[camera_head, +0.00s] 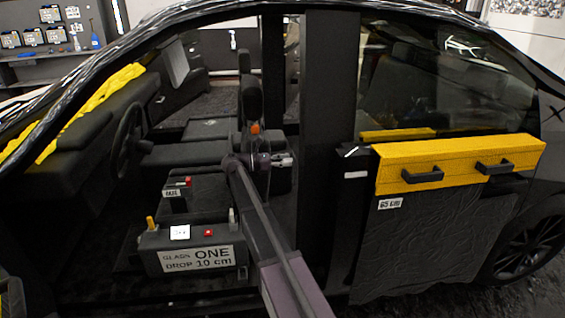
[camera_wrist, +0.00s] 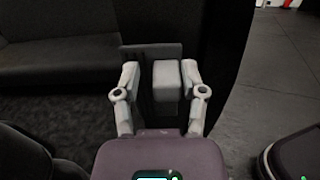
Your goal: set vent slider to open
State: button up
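My gripper (camera_head: 284,160) is inside the car's front door opening, beside the dark pillar, pointing right in the head view. In the wrist view my gripper (camera_wrist: 164,80) has its two grey fingers apart. A pale grey block (camera_wrist: 167,80), which looks like the vent slider's knob, sits between them. It is close to the right finger, with a dark gap to the left finger. Behind it is a dark plate (camera_wrist: 135,51) with faint slots, perhaps the vent. I cannot tell whether either finger touches the block. No open or shut marking can be read.
The dark pillar (camera_head: 329,110) stands right of my gripper. A yellow cover with black handles (camera_head: 460,160) lies along the rear door. A control box labelled "GLASS DROP ONE 10 cm" (camera_head: 192,262) and a steering wheel (camera_head: 127,140) are to the left.

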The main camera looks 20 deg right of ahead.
jog(key=shift+s+f, duration=0.1)
jog(key=shift+a, duration=0.2)
jog(key=shift+a, duration=0.2)
jog(key=v, duration=1.1)
jog(key=shift+a, duration=0.15)
dwell(0.3)
